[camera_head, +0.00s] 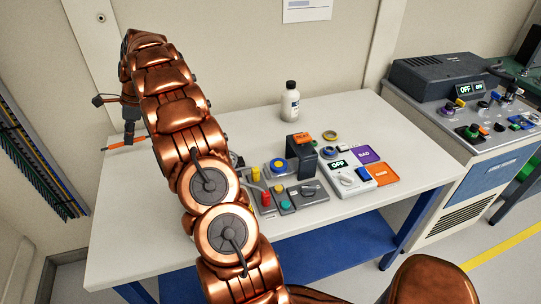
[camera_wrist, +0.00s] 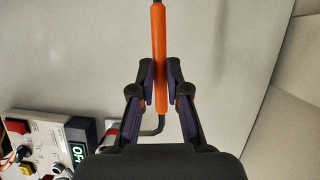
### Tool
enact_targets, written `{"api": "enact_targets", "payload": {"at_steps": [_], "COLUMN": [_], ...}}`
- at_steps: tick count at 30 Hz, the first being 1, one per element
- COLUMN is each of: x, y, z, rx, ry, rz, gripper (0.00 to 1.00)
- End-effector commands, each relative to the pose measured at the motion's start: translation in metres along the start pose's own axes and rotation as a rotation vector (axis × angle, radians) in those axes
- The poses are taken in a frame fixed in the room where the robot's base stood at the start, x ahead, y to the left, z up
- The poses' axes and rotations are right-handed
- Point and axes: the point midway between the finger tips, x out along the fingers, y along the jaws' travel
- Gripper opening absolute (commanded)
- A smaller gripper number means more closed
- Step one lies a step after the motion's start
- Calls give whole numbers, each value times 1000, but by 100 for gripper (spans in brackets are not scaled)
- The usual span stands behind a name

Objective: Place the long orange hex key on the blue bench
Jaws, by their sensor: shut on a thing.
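The long orange hex key has an orange sleeve (camera_wrist: 159,45) and a dark rod with a bent end. My gripper (camera_wrist: 161,80) is shut around the sleeve in the wrist view. In the head view, my gripper (camera_head: 131,138) is at the far left corner of the bench, with the orange key (camera_head: 120,145) below it. I cannot tell whether the key touches the top. The bench has a pale top (camera_head: 125,205) with blue legs and a blue lower shelf (camera_head: 330,248). My arm hides part of its middle.
A white bottle (camera_head: 290,102) stands at the back. Control boxes, a dark block (camera_head: 301,152), a display box (camera_head: 350,180) and purple (camera_head: 367,155) and orange trays (camera_head: 381,175) crowd the right half. The left part is clear. A grey console (camera_head: 470,120) stands at right.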

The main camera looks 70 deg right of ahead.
Motion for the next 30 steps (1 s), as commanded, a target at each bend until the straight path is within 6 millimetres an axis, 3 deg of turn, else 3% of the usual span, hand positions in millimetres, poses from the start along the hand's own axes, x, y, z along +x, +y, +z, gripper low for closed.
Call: {"api": "enact_targets", "payload": {"at_steps": [6,14,24,30], "x": [-7,-3,43,58], "y": [-11,-11,-9,-10], "z": [-12,-14,-34,-39], "rx": [117,123,123,121], "ry": [0,1,3,2], "rz": [-49,-49,-43,-47], "gripper": [0,0,0,0]}}
